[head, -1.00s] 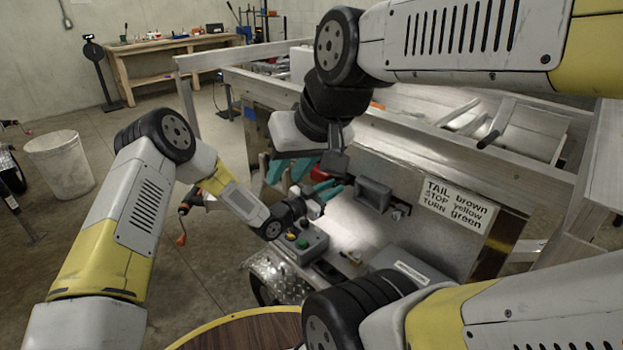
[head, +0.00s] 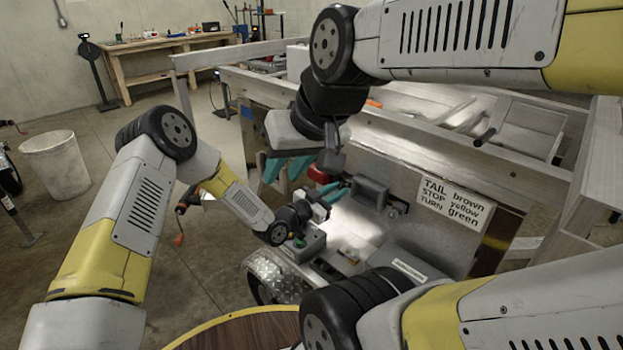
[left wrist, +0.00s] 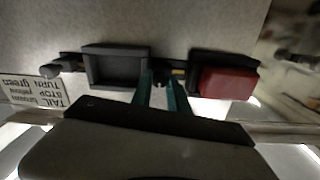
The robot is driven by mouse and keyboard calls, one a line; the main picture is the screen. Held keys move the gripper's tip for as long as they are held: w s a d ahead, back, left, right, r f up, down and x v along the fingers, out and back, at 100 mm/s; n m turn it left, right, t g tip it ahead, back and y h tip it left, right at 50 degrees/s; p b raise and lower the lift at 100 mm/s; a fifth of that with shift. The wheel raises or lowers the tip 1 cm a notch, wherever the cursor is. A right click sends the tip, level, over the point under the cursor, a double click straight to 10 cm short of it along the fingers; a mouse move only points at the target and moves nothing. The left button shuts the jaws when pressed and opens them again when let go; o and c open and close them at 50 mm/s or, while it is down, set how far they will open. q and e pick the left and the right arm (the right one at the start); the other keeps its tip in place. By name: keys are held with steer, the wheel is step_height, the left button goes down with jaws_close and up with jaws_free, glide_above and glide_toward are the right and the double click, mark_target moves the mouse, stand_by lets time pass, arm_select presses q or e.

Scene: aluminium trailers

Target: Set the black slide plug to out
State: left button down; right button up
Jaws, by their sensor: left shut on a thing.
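A small black piece, seemingly the black slide plug (left wrist: 161,77), sits at a dark rail on the metal panel, between a grey box (left wrist: 116,68) and a red block (left wrist: 227,83) in the left wrist view. My left gripper (left wrist: 161,90) is shut on it, its teal fingers either side; they cover much of it. In the head view my left gripper (head: 337,195) reaches the panel just left of the grey box (head: 370,192), and the plug cannot be made out. My right gripper (head: 285,170) hangs to the upper left, its teal fingers apart, with nothing seen between them.
A label (head: 455,203) with wire colours is on the panel to the right. A grey button box (head: 308,245) stands below my left wrist, partly hidden. A white bucket (head: 55,165) and a workbench (head: 165,55) stand far off. Trailer rails (head: 400,130) run above the panel.

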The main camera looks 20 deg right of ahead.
arm_select(q)
steer(key=c, duration=1.5)
jaws_free()
steer(key=shift+s, duration=0.3)
steer(key=shift+c, duration=0.2)
steer(key=v, duration=0.7)
steer(key=shift+a, duration=0.35)
